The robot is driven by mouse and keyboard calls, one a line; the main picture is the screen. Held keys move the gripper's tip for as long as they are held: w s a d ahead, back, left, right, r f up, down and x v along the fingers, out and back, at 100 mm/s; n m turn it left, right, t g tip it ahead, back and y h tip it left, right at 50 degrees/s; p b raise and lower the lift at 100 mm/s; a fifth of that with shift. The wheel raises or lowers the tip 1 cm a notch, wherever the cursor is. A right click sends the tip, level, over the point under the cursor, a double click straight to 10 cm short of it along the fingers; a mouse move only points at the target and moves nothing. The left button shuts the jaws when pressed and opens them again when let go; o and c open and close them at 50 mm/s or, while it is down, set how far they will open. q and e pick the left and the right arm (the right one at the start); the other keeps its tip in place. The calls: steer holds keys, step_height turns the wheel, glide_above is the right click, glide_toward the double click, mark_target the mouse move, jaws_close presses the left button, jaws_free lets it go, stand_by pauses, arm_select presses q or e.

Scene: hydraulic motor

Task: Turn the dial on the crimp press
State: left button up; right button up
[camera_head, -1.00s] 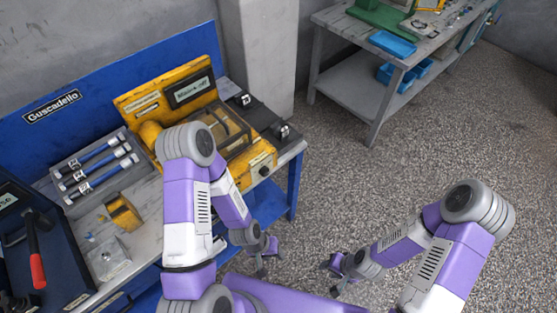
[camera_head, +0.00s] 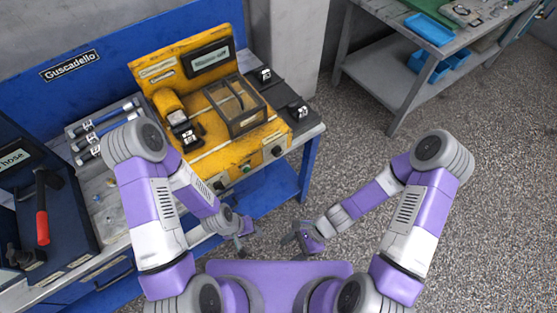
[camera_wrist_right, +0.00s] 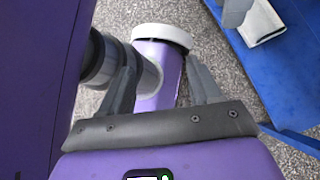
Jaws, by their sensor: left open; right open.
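The yellow crimp press (camera_head: 206,147) stands on the workbench in the head view, with a display on its back panel and a clear-lidded box on top. Its front face carries a dark round dial (camera_head: 277,151) at the right, a second dark knob (camera_head: 220,184) at the left and a green button (camera_head: 246,169) between them. My left gripper (camera_head: 240,243) is open and empty, below and in front of the press, apart from it. My right gripper (camera_head: 296,238) is open, right of the left one and clear of the press. Its open fingers (camera_wrist_right: 163,88) show in the right wrist view, with part of my arm beyond them.
Blue-and-silver hoses lie in a tray (camera_head: 72,132) left of the press, partly behind my left arm. Another table (camera_head: 400,75) stands at the back right. The floor between is clear.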

steer(key=w+a+r+m+y+b, duration=0.2)
steer(key=a+r+m+y, duration=0.25)
steer(key=m, duration=0.55)
steer(key=m+t+h+b, duration=0.1)
steer(key=m+t+b, duration=0.4)
steer(key=m+t, duration=2.2)
glide_toward(279, 154)
step_height(279, 154, up, 6)
steer(key=d+m+g, duration=0.2)
steer(key=m+g, duration=0.7)
steer(key=b+x, duration=0.1)
steer(key=x, duration=0.5)
steer(key=shift+w+a, duration=0.15)
steer(key=shift+w, duration=0.3)
steer(key=shift+c, duration=0.4)
steer(key=c, duration=0.9)
steer(key=shift+c, duration=0.3)
